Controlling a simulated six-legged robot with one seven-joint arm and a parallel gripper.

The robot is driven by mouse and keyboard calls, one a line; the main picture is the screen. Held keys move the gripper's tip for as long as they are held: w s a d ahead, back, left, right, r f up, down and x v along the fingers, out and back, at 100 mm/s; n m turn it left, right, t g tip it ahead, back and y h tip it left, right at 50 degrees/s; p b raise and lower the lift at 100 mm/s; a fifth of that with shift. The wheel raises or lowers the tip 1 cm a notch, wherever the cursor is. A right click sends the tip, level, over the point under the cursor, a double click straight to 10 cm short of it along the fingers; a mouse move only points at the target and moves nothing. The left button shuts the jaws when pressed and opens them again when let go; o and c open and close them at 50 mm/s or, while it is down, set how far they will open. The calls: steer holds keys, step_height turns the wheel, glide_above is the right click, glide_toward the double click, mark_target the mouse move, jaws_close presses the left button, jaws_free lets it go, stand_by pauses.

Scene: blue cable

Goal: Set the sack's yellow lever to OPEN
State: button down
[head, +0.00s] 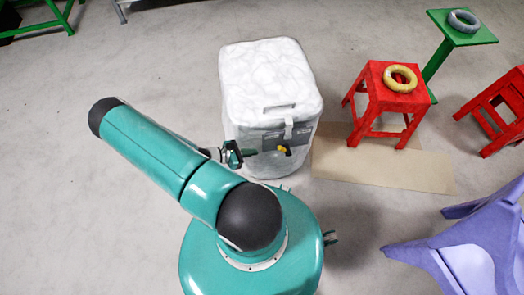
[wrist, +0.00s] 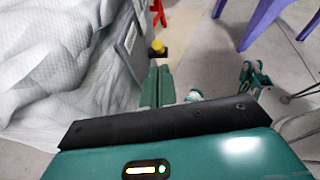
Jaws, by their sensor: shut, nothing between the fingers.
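The white, puffy, box-shaped sack (head: 268,85) stands upright on the floor in the middle of the head view. It also fills the left of the wrist view (wrist: 60,60). A dark grey panel (head: 271,139) is on its front face, with the small yellow lever (head: 282,149) at the panel's lower right. In the wrist view the lever's yellow end (wrist: 157,47) shows just beyond my fingertips. My gripper (head: 253,153) is shut and empty, close in front of the panel and left of the lever. Its green fingers (wrist: 158,70) lie together. Any contact and the lever's marking cannot be made out.
A red stool (head: 378,105) with a yellow ring (head: 400,78) stands right of the sack, by a flat tan sheet (head: 420,176). A purple chair (head: 470,245) is at lower right. A green stand (head: 462,32) is farther back. Floor left of the sack is clear.

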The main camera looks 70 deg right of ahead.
steer(key=shift+w+a+r, duration=0.65)
steer(key=shift+w+r, duration=0.1)
steer(key=shift+f, duration=0.1)
steer(key=f, duration=0.1)
steer(key=w+a+f, duration=0.1)
steer(key=w+f, duration=0.1)
steer(key=f, duration=0.1)
steer(key=shift+w+a+f, duration=0.1)
steer(key=shift+a, duration=0.15)
